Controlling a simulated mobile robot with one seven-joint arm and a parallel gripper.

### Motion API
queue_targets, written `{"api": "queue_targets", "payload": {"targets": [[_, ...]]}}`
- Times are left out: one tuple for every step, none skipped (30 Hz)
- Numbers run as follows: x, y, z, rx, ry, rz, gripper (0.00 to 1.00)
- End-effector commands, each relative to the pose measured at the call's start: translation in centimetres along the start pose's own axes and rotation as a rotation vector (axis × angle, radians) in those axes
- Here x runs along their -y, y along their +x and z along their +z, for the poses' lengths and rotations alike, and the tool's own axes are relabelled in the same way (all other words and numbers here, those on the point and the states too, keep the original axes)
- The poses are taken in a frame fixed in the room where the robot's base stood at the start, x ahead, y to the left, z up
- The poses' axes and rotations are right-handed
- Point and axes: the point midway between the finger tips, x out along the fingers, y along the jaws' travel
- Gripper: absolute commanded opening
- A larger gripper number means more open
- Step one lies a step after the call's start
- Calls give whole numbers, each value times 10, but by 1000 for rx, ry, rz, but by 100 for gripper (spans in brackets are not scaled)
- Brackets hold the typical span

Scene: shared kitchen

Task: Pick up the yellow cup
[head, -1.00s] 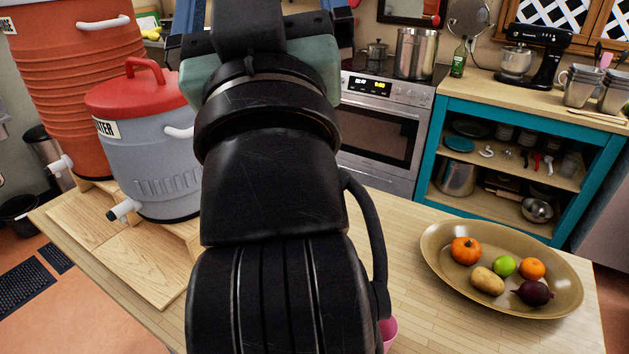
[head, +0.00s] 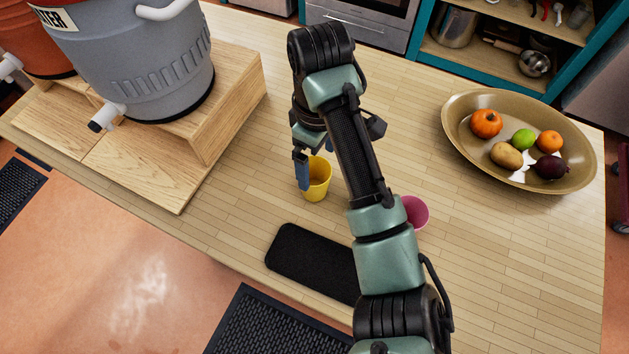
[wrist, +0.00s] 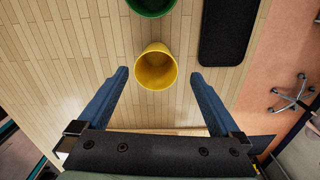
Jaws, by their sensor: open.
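The yellow cup (head: 319,181) stands upright on the wooden counter, in front of the drink dispenser's stand. It also shows in the wrist view (wrist: 155,71), with its open mouth visible. My gripper (wrist: 159,75) is open, with one blue finger on each side of the cup in that view. The cup appears between the fingertips, with a gap on both sides. In the head view one finger overlaps the cup's left edge, and the other is mostly hidden by my arm. I cannot tell exactly how high the fingertips are relative to the rim.
A green cup (wrist: 150,5) is just beyond the yellow one in the wrist view. A pink cup (head: 416,211) stands right of my arm. A black mat (head: 310,262) lies near the counter's front edge. A fruit platter (head: 470,101) and a grey dispenser (head: 130,60) stand farther off.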

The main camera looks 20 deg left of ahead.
Motion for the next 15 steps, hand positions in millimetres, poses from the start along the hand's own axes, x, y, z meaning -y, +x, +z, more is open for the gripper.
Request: {"api": "queue_targets", "payload": {"targets": [[0, 9, 0, 0, 2, -3, 100], [0, 12, 0, 0, 2, -2, 100], [0, 16, 0, 0, 2, -1, 100], [0, 19, 0, 0, 3, 0, 100], [0, 21, 0, 0, 3, 0, 100], [-1, 23, 0, -1, 3, 1, 100], [-1, 25, 0, -1, 3, 1, 100], [-1, 26, -1, -1, 3, 1, 100], [-1, 29, -2, 0, 3, 1, 100], [-2, 32, -3, 0, 2, 1, 100], [-2, 36, -4, 1, 2, -1, 100], [-3, 41, -6, 1, 2, 0, 100], [-3, 46, -7, 1, 2, -1, 100], [-4, 50, -8, 1, 1, 0, 100], [-5, 56, -10, 1, 2, 0, 100]]}}
